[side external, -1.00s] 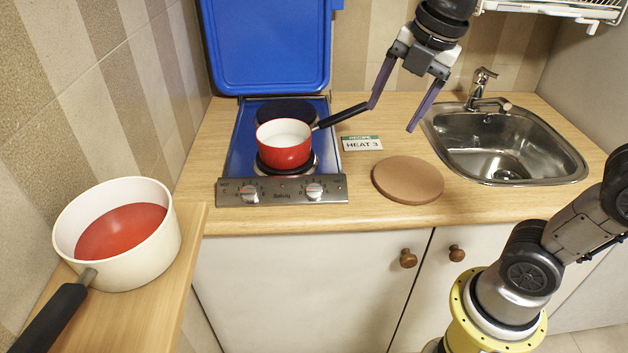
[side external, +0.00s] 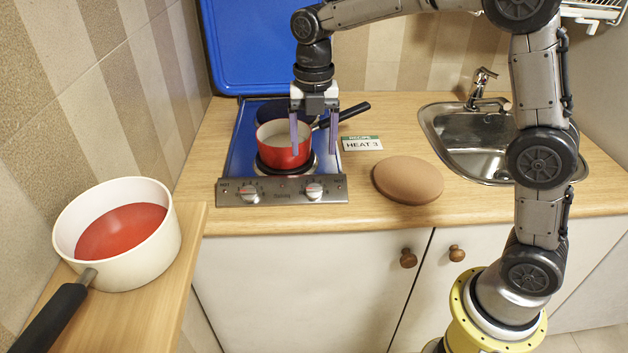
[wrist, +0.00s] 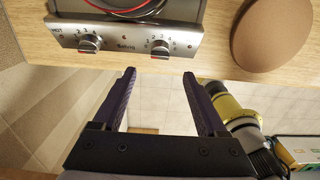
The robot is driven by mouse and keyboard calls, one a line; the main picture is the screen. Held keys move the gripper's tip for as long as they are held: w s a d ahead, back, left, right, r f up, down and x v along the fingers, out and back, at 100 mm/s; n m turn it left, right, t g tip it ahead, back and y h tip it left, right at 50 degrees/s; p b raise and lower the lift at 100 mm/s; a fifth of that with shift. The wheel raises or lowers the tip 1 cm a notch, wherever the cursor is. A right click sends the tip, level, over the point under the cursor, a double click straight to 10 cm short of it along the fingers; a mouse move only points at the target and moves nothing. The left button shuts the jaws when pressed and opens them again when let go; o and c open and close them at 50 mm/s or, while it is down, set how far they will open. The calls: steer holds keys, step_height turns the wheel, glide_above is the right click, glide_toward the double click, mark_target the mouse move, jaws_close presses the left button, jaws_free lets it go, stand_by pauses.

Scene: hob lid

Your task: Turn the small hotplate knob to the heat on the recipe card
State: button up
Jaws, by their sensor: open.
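The hob's steel control panel (side external: 225,199) carries a left knob (side external: 249,193) and a right knob (side external: 314,190). The wrist view shows both, the left knob (wrist: 89,43) and the right knob (wrist: 160,48). Their exact settings are too small to read, and I cannot tell which serves the small hotplate. The recipe card (side external: 362,143) reads "HEAT 3". My gripper (side external: 314,150) is open and empty, pointing down before the red pan in the side view. In the wrist view, the right knob lies ahead of the gap between my fingertips (wrist: 159,73), not touched.
A red pan (side external: 283,154) stands on the front hotplate, its black handle pointing back right. The blue lid (side external: 260,50) is raised behind. A brown rounded thing (side external: 408,180) lies right of the hob, before the sink (side external: 455,140). A cream pan (side external: 130,262) stands left.

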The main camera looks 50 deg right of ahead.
mark_target(314, 187)
step_height(314, 187, down, 10)
stand_by(0.4)
jaws_close()
stand_by(0.3)
